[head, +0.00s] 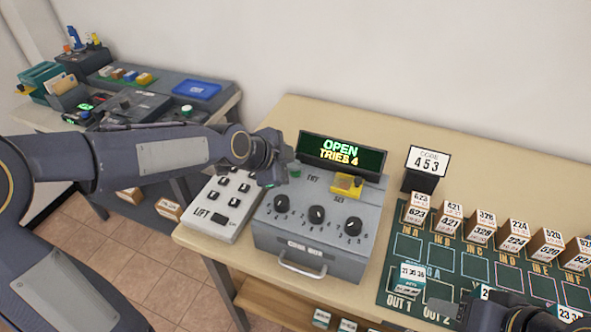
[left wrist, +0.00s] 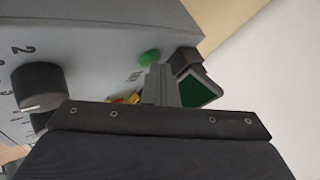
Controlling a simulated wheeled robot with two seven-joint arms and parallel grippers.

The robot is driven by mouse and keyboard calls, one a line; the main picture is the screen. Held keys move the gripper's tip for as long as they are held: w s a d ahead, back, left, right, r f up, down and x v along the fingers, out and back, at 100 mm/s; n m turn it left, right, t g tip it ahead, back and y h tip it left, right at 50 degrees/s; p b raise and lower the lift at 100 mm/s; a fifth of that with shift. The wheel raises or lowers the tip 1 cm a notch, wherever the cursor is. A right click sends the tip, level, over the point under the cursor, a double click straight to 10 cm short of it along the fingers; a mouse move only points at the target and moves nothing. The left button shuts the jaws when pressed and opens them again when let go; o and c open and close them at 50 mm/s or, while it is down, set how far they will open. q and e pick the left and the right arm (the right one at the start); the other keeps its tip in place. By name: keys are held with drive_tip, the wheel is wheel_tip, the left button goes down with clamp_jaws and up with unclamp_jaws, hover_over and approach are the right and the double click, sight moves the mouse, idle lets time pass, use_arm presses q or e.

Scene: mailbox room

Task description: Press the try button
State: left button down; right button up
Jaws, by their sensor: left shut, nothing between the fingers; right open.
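The grey control box (head: 318,245) stands on the table, with three black dials and the label TRY on its top. The green try button (left wrist: 150,57) shows in the left wrist view, just beyond the fingers. In the head view a green button (head: 294,167) shows beside my left gripper (head: 274,178). My left gripper is shut and empty, over the box's back left part; its fingers (left wrist: 161,86) look close to the button, but I cannot tell if they touch. My right gripper (head: 462,312) is open at the lower right, partly cut off.
A display (head: 342,154) behind the dials reads OPEN, TRIES 4. A yellow block (head: 346,185) sits on the box near SET. A keypad panel (head: 222,203) is at left, a code card (head: 428,161) reading 453 at right. Numbered boxes stand along a green mat (head: 440,262).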

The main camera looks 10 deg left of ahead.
use_arm(q)
drive_tip(key=shift+r, duration=0.7)
drive_tip(key=shift+r+p, duration=1.8)
drive_tip(key=shift+r, duration=0.75)
drive_tip(key=shift+s, duration=0.1)
drive_tip(key=n+y, duration=0.1)
drive_tip(key=n, duration=0.6)
approach(291, 176)
drive_tip(key=s+a+r, duration=0.3)
drive_tip(key=s+a, duration=0.1)
drive_tip(key=s, duration=0.1)
drive_tip(key=s+a+f+n+g, duration=0.1)
drive_tip(key=s+f+n, duration=0.1)
drive_tip(key=s+n, duration=0.3)
drive_tip(key=s+a+f+n+g, duration=0.1)
drive_tip(key=s+n, duration=0.4)
drive_tip(key=s, duration=0.5)
drive_tip(key=shift+s+f+n, duration=0.3)
drive_tip(key=shift+f+n, duration=0.1)
drive_tip(key=shift+f, duration=0.2)
